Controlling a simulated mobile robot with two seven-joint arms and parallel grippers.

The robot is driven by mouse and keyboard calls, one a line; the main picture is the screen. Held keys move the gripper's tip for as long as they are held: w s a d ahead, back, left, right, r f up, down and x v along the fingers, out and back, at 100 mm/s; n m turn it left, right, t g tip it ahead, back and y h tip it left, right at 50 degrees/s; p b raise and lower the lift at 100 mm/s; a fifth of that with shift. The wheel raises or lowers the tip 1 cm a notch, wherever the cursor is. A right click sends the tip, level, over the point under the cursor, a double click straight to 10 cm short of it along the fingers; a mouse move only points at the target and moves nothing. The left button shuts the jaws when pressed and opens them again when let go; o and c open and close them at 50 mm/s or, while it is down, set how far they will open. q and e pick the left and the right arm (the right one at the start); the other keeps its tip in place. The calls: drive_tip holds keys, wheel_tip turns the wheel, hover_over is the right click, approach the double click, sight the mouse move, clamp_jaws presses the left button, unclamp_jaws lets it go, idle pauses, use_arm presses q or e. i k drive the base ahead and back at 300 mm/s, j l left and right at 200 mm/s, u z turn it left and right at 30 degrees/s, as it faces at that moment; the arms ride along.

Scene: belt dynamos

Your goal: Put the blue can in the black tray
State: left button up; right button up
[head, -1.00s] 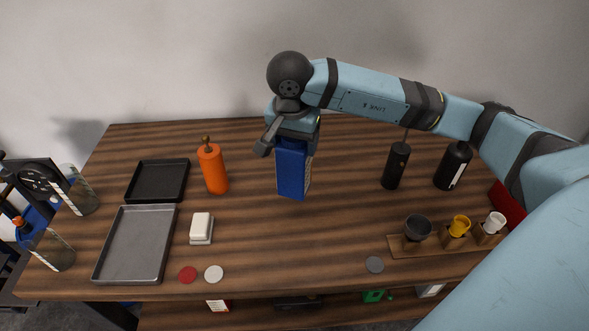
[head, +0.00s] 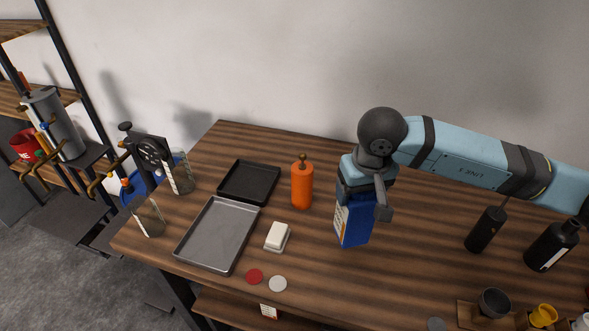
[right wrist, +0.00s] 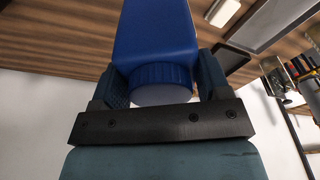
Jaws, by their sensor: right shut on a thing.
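The blue can (head: 356,226) is a tall box-shaped can with a pale label on one side. My right gripper (head: 366,192) is shut on its top end from above. In the right wrist view the blue can (right wrist: 155,35) is between the two fingers (right wrist: 163,82), with its ribbed cap toward the palm. Whether its base touches the table is unclear. The black tray (head: 249,182) lies flat and empty at the back left of the table, to the left of the can. My left gripper is not in view.
An orange bottle (head: 302,186) stands between the can and the black tray. A grey tray (head: 218,235) lies in front of the black tray, with a white block (head: 278,236) beside it. Glass jars (head: 180,173) stand at the left edge. Dark bottles (head: 486,229) stand at the right.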

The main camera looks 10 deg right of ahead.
sight(255, 191)
drive_tip(key=i+j+z, duration=0.1)
drive_tip(key=j, duration=0.25)
drive_tip(key=i+j, duration=0.25)
drive_tip(key=j, duration=0.15)
drive_tip(key=i+j+z, duration=0.15)
drive_tip(key=j, duration=0.2)
drive_tip(key=i+j+z, duration=0.1)
drive_tip(key=j, duration=0.3)
drive_tip(key=i+j+z, duration=0.1)
drive_tip(key=j, duration=0.3)
drive_tip(key=i+j, duration=0.2)
drive_tip(key=j, duration=0.25)
drive_tip(key=i+j+z, duration=0.15)
drive_tip(key=j, duration=0.25)
